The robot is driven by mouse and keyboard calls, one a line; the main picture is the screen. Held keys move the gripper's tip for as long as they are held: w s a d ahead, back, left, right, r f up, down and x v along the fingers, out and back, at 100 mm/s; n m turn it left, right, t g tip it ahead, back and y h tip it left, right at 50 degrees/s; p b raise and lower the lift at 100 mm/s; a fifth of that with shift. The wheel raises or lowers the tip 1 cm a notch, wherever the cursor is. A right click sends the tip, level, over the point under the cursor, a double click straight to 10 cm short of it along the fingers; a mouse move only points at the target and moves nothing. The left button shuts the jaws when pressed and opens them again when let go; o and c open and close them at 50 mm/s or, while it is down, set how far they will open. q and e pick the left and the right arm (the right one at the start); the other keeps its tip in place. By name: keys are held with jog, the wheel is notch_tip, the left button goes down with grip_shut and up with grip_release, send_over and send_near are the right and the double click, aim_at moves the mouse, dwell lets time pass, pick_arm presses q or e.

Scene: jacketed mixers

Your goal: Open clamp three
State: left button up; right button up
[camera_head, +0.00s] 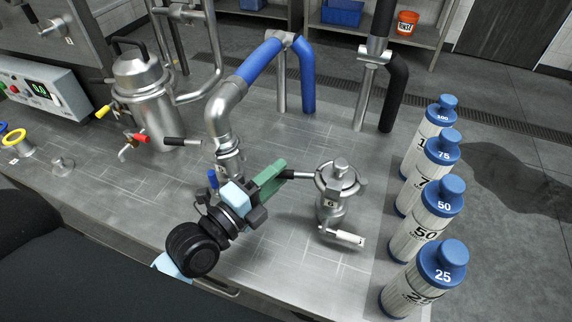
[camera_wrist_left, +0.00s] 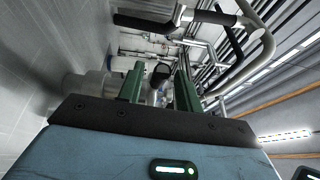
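A small steel vessel (camera_head: 333,190) stands upright on the steel bench, right of my left gripper. A clamp (camera_head: 338,178) sits around its top, with a lever handle (camera_head: 298,174) pointing left and ending in a black grip. My left gripper (camera_head: 284,168) has its green fingertips at this grip. In the left wrist view the green fingers (camera_wrist_left: 160,88) stand apart, with a dark round end (camera_wrist_left: 161,72) between or just beyond them; contact is unclear. My right gripper is out of view.
Several blue-capped bottles, one marked 50 (camera_head: 441,207), line the bench's right side. A blue-sleeved pipe (camera_head: 262,62) arches behind my gripper. A jacketed mixer (camera_head: 145,95) and control box (camera_head: 45,92) stand left. The bench front right of my gripper is clear.

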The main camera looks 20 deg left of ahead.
pick_arm(q)
jog(key=x, duration=0.3)
jog(key=shift+w+d, duration=0.1)
jog(key=shift+w, duration=0.05)
grip_shut()
dwell(0.3)
